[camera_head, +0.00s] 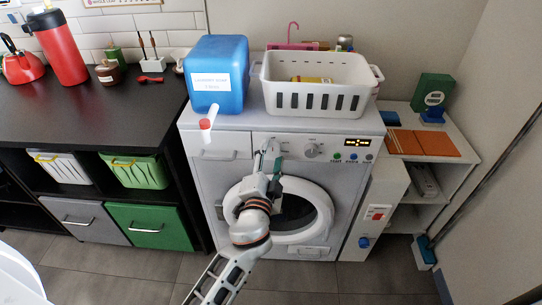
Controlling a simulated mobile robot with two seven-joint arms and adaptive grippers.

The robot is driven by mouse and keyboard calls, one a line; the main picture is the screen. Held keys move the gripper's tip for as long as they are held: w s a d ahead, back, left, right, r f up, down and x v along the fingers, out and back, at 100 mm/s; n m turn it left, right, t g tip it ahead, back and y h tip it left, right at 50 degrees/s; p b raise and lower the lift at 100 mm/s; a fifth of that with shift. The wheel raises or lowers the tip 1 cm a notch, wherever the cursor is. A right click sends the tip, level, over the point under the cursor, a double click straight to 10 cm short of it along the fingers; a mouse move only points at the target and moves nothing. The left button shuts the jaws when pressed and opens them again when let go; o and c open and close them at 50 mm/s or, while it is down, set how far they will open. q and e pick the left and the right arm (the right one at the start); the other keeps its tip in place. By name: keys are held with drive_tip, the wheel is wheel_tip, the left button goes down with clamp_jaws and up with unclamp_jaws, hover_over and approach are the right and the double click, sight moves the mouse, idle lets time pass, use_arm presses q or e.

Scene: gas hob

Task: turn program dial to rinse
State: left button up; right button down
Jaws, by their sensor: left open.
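The program dial (311,150) is a round light-grey knob on the front panel of a white washing machine (205,170), left of a small lit display (357,142). Its pointer and the printed marks around it are too small to read. My left gripper (270,147) is open in front of the panel, a little left of the dial and apart from it in the picture. Its arm rises from the bottom and covers part of the round door (320,215). My right gripper is not in view.
A blue detergent container (217,70) with a red-and-white spout (206,123) and a white basket (320,102) stand on the machine. Coloured buttons (352,157) sit right of the dial. A dark counter (95,120) is at left, a white shelf (452,150) at right.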

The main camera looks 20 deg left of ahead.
use_arm(q)
drive_tip(key=c, duration=1.1)
